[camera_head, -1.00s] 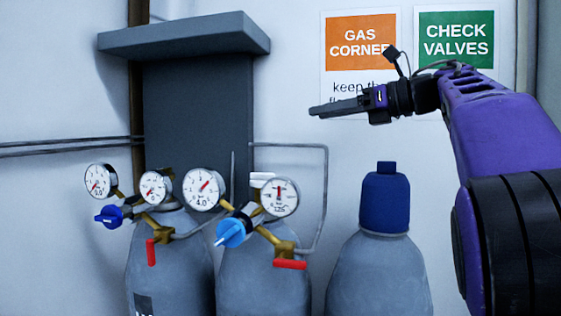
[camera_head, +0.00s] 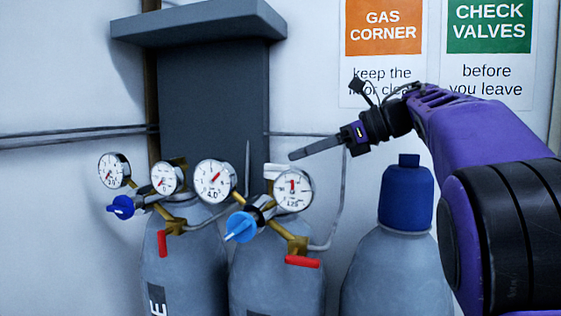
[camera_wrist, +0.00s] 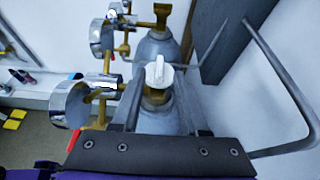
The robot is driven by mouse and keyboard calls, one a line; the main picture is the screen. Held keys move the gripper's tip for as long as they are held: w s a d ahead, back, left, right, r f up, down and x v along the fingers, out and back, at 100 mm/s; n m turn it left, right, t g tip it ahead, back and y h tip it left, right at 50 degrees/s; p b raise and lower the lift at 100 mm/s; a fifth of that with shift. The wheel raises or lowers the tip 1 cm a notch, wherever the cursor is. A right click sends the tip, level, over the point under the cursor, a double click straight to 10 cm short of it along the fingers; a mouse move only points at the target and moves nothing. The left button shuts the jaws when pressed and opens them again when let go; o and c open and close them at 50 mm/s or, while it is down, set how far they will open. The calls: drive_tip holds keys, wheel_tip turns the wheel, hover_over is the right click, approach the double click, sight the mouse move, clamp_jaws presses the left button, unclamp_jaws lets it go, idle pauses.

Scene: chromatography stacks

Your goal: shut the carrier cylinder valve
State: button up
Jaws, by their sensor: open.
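The middle gas cylinder (camera_head: 275,270) carries a brass regulator with a light blue knob (camera_head: 240,227), two gauges with raised needles and a red lever (camera_head: 302,262) lying level. Its white top valve knob (camera_head: 276,168) is partly behind a gauge. In the wrist view that white knob (camera_wrist: 159,73) sits ahead, between the lines of my two fingers. The left cylinder (camera_head: 185,270) has a dark blue knob, low-reading gauges and a red lever hanging down. Its label is cut off. My gripper (camera_head: 292,156) is open and empty, just above and beside the white knob.
A cylinder with a blue cap (camera_head: 406,200) stands at the right. A dark wall bracket (camera_head: 205,90) rises behind the cylinders. A bent grey pipe (camera_wrist: 283,75) runs close on the right in the wrist view. Gauges (camera_wrist: 72,104) crowd the left side.

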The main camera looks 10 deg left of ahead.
sight(277, 170)
drive_tip(key=x, duration=0.5)
drive_tip(key=shift+a+f, duration=0.15)
drive_tip(key=shift+a, duration=0.2)
clamp_jaws()
